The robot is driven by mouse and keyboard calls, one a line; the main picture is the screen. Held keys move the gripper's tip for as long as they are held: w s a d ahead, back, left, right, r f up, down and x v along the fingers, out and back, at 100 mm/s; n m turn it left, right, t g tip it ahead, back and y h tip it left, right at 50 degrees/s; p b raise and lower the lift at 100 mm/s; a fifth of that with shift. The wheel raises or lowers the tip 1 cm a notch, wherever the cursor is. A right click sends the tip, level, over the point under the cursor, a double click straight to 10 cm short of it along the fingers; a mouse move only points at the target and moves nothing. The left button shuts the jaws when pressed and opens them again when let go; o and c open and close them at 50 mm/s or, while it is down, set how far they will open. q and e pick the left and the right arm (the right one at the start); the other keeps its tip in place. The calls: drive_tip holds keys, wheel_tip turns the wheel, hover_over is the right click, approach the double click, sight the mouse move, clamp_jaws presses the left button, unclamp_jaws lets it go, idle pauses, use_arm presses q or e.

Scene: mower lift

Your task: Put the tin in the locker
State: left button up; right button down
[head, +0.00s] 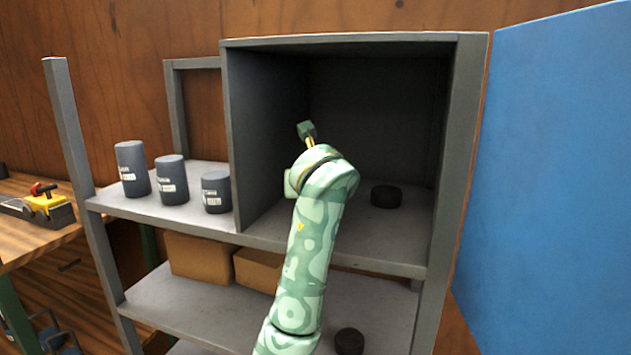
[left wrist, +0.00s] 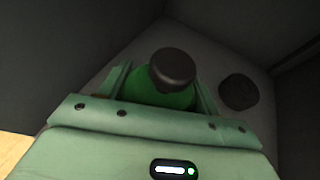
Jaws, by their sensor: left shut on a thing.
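My left arm reaches from the bottom of the head view into the open grey locker (head: 230,140). My left gripper (left wrist: 163,90) is shut on the tin, a green round body with a dark cap (left wrist: 173,68), held between the two fingers in the left wrist view. In the head view the arm's wrist hides the tin, and only a small green part of the gripper (head: 307,130) shows above it. I cannot tell whether the tin touches the locker floor. My right gripper is not in view.
A dark round puck (head: 386,195) lies on the locker floor, right of my wrist; it also shows in the left wrist view (left wrist: 238,92). The blue door (head: 550,170) stands open at right. Several grey canisters (head: 172,180) stand on the shelf left of the locker.

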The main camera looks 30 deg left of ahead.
use_arm(q)
drive_tip(key=o, duration=1.3)
drive_tip(key=shift+d+f, duration=0.1)
drive_tip(key=b+v, duration=0.2)
drive_tip(key=v, duration=1)
